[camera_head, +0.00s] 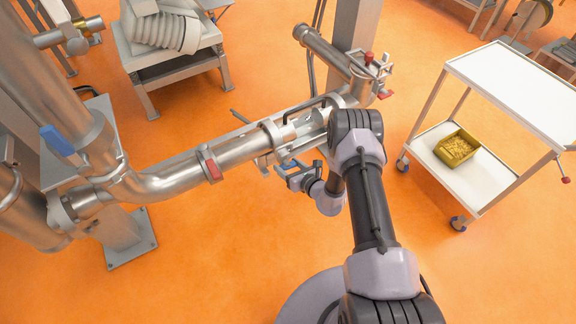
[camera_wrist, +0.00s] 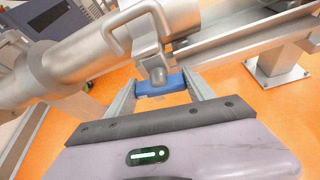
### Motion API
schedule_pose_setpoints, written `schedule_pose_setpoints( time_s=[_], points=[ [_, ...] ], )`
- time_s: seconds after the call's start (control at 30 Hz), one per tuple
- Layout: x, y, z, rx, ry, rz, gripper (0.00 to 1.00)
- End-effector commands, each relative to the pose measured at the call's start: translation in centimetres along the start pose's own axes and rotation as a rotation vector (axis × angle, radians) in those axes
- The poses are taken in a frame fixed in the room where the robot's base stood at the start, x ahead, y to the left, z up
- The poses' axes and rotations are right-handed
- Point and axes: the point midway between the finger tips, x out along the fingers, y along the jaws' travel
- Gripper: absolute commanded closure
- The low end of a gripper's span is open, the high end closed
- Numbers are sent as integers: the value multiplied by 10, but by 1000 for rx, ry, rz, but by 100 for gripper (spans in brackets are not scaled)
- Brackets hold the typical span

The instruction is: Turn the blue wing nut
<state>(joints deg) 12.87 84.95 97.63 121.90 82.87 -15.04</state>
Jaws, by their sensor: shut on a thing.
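The blue wing nut (camera_wrist: 162,85) sits at the underside of the metal pipe clamp, below a grey bolt end in the wrist view. My gripper (camera_wrist: 162,79) has one finger at each end of it and is shut on it. In the head view, my gripper (camera_head: 287,169) is beneath the horizontal steel pipe (camera_head: 175,178), near the clamp; the nut is small there and partly hidden by the fingers.
A blue handle (camera_head: 57,140) is on the upright pipe at left, and a red-marked fitting (camera_head: 210,165) is on the horizontal pipe. A white trolley (camera_head: 520,85) with a yellow bin (camera_head: 457,147) stands at right. The orange floor in front is clear.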

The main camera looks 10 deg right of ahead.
Motion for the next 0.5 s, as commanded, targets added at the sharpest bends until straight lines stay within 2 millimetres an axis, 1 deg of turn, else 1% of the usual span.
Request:
schedule_pose_setpoints(
  time_s=[0.2,0.5],
  points=[
    [0,1,-1,-100,1,-41,79],
    [0,0,-1,-163,2,-67,79]
  ],
)
